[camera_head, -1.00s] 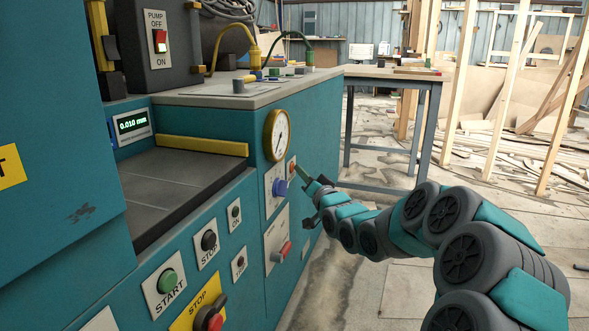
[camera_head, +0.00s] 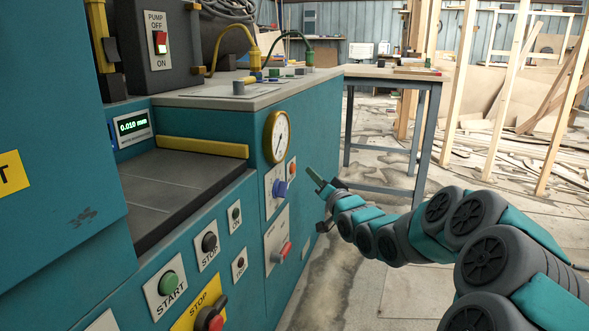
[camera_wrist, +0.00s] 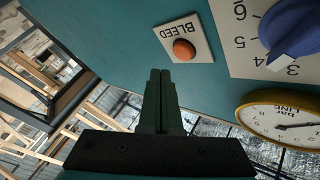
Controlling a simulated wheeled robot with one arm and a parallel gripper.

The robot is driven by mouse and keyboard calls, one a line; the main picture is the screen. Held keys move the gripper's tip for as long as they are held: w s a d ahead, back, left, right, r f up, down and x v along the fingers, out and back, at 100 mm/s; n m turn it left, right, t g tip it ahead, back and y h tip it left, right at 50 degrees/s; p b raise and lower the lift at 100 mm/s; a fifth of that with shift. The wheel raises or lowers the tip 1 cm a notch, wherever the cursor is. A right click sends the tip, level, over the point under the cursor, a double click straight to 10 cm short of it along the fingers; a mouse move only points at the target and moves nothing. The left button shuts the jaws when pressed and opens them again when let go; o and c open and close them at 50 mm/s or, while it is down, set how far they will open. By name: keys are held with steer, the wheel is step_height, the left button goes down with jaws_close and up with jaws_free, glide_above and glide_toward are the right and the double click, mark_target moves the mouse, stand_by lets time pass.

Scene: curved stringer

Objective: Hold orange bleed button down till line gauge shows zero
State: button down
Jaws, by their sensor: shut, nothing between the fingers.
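The orange bleed button (camera_wrist: 184,50) sits on a white plate marked BLEED in the wrist view. It also shows small in the head view (camera_head: 293,168), right of the blue knob. My gripper (camera_wrist: 160,75) is shut and empty, its green fingertips apart from the panel, beside the button plate in the wrist picture. In the head view my gripper (camera_head: 313,175) stands off to the right of the button. The line gauge (camera_head: 277,137) is a round white dial with a yellow rim. It appears upside down in the wrist view (camera_wrist: 283,122); its needle is off to one side, exact reading unclear.
The blue knob (camera_wrist: 292,30) on a numbered plate is close to the button. A red switch (camera_head: 285,249) is lower on the panel. A grey-legged table (camera_head: 392,75) stands behind. Open floor lies right of the machine.

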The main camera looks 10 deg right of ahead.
steer(key=shift+s+d+p, duration=0.15)
steer(key=shift+s+d, duration=0.25)
steer(key=shift+d, duration=0.3)
steer(key=shift+s+d+p, duration=0.15)
steer(key=shift+s+d, duration=0.25)
steer(key=shift+d, duration=0.25)
steer(key=s+a+f+n+g+h+p, duration=0.1)
steer(key=s+a+f+g+h, duration=0.25)
steer(key=s, duration=0.55)
steer(key=s+a+f+n+g+h+p, duration=0.1)
steer(key=s+a+f+n+g+p, duration=0.1)
steer(key=s+f+g, duration=0.45)
steer(key=s+a+n+g+p, duration=0.1)
steer(key=s+g, duration=0.9)
steer(key=s, duration=2.9)
steer(key=shift+a+g+p, duration=0.4)
steer(key=shift+a+p, duration=0.2)
steer(key=shift+a, duration=0.3)
